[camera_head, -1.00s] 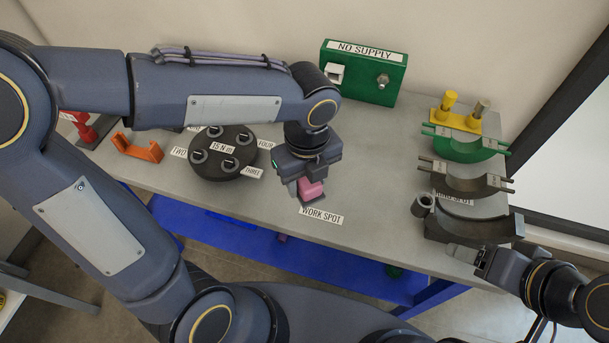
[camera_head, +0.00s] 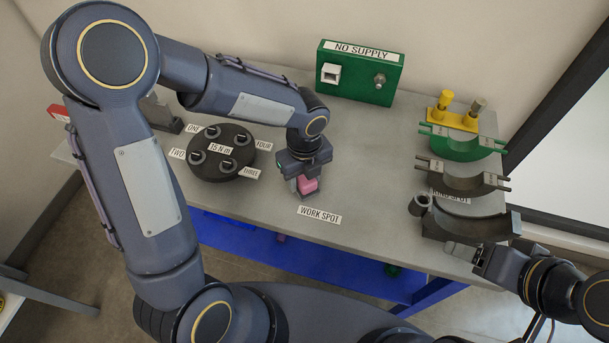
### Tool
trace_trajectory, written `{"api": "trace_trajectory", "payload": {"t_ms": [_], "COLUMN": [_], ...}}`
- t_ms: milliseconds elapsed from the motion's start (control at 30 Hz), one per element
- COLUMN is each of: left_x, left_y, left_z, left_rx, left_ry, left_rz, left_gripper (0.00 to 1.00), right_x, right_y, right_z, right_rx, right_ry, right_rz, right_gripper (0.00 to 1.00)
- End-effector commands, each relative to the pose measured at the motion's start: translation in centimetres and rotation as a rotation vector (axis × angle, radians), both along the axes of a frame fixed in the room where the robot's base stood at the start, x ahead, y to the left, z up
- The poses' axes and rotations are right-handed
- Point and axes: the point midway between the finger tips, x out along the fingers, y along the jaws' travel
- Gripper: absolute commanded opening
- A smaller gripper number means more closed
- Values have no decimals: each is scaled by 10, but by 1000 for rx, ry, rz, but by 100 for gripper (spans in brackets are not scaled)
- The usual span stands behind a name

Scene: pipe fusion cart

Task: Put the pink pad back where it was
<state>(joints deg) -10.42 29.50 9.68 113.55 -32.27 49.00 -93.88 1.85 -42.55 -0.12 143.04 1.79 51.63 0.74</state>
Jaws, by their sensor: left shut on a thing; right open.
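The pink pad (camera_head: 308,185) is a small pink block. My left gripper (camera_head: 303,188) is shut on it, just behind the WORK SPOT label (camera_head: 319,216). I cannot tell whether the pad touches the table. My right gripper (camera_head: 466,253) is open at the table's right front, next to the dark clamp base, with nothing seen between its fingers.
A round dark disc (camera_head: 222,165) with several numbered fittings is left of my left gripper. A green NO SUPPLY box (camera_head: 359,75) stands at the back. Green and dark half-ring clamps (camera_head: 463,179) with a yellow bracket stand right. The table (camera_head: 365,165) is clear in the middle.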

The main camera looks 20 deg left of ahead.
Motion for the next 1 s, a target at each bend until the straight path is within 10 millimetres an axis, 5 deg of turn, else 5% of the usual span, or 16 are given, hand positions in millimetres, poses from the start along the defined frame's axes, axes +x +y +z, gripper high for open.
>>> {"api": "trace_trajectory", "payload": {"t_ms": [200,233,400,767,1000], "left_x": [0,0,0,0,1], "left_y": [0,0,0,0,-1], "left_z": [-5,-4,-3,5,50], "left_rx": [0,0,-1,0,-2], "left_ry": [0,0,1,-1,-6], "left_rz": [0,0,0,1,2], "left_gripper": [20,47,66,66,66], "right_x": [0,0,0,0,0], "right_y": [0,0,0,0,0], "right_z": [-4,-3,-2,1,4], "right_rx": [0,0,0,0,0], "right_ry": [0,0,0,0,0], "right_rz": [0,0,0,0,0], "right_gripper": [64,64,64,64,64]}}
